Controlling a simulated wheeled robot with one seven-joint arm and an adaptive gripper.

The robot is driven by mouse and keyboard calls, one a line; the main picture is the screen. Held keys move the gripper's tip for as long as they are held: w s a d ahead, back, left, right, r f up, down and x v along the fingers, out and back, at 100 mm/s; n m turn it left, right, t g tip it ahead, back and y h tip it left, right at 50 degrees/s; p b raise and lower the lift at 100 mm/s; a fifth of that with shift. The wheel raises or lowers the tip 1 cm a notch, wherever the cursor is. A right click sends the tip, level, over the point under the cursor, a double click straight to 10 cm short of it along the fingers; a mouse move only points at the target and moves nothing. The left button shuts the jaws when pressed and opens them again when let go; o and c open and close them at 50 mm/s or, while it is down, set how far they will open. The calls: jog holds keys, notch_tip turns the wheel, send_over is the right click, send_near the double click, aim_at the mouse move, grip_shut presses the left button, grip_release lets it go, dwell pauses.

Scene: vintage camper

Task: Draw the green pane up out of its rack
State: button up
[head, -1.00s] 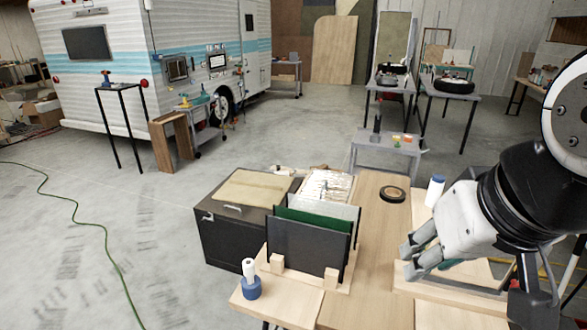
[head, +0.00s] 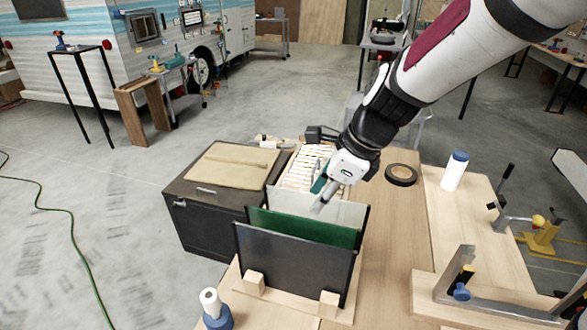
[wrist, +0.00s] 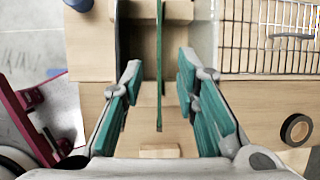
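The green pane (head: 305,228) stands upright in a wooden rack (head: 283,300), between a dark grey pane (head: 290,265) in front and a pale grey pane (head: 330,210) behind. My gripper (head: 322,195) is over the rack, toward the right half of the panes. In the wrist view the green pane (wrist: 160,55) shows edge-on as a thin upright strip. My open gripper (wrist: 158,75) has one teal-padded finger on each side of this strip, with gaps on both sides. In the head view my gripper partly covers the pale pane. I cannot tell how far below the pane's top edge the fingertips reach.
A dark chest (head: 215,220) with a tan cover stands left of the rack. A wire-topped box (head: 305,165) is behind it. A white roll on a blue base (head: 213,308) stands front left.

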aim_at(298, 228)
jog(key=b+x, duration=0.1)
jog(key=x, duration=1.2)
jog(key=shift+s, duration=0.1)
jog(key=shift+c, duration=0.5)
grip_shut()
